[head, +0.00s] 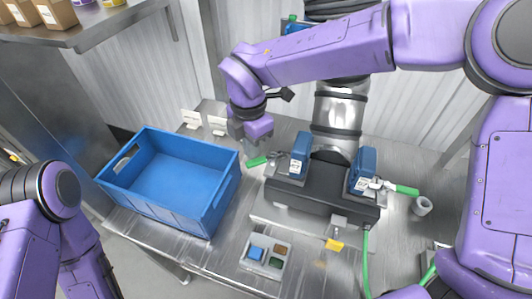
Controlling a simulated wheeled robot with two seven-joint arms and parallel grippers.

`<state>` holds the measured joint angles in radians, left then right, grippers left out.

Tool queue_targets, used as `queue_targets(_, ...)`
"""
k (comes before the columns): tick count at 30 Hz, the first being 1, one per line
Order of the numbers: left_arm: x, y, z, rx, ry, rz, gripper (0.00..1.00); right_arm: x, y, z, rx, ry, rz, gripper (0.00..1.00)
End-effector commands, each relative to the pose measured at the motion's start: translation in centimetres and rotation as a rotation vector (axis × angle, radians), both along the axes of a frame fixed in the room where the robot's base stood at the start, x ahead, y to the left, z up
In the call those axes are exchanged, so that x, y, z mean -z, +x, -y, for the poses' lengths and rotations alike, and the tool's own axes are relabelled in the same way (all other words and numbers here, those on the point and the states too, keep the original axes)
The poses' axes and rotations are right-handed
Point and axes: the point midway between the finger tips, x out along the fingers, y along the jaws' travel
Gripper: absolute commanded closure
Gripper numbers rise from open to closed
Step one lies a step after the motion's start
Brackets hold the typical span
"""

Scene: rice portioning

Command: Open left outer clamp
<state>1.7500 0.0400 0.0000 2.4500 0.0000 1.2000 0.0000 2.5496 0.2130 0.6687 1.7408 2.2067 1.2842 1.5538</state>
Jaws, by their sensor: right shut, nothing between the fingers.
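The left outer clamp (272,156) is a metal toggle clamp with a green handle (257,161), on the left side of the dark machine base (322,186). The handle points out to the left, lying low. My right arm reaches across from the right, and its gripper (252,150) points down just behind the green handle. Its fingers are shut and empty; I cannot tell if they touch the handle. A second clamp with a green handle (402,189) is on the right side of the base. My left arm shows at the lower left, but its gripper is out of view.
A blue crate (222,205) stands left of the machine. A steel cylinder (339,108) rises above the base.

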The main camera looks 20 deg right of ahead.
Motion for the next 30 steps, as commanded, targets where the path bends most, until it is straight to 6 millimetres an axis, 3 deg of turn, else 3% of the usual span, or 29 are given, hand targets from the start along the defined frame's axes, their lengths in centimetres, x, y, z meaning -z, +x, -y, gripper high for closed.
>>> queue_targets(6,1.2,0.0,0.0,0.0,0.0,0.0,1.0,0.2,-1.7,-0.3,-0.001,0.0,0.0,1.0)
queue_targets(16,1.1,0.0,0.0,0.0,0.0,0.0,1.0,0.1,-1.9,-0.2,0.0,0.0,-0.001,1.0)
queue_targets(24,2.2,0.0,0.0,0.0,0.0,0.0,1.0,0.2,-3.7,0.2,0.0,0.002,-0.001,1.0)
queue_targets(30,1.2,0.0,0.0,0.0,0.0,0.0,1.0,-1.0,-3.6,0.1,0.0,0.001,0.0,1.0)
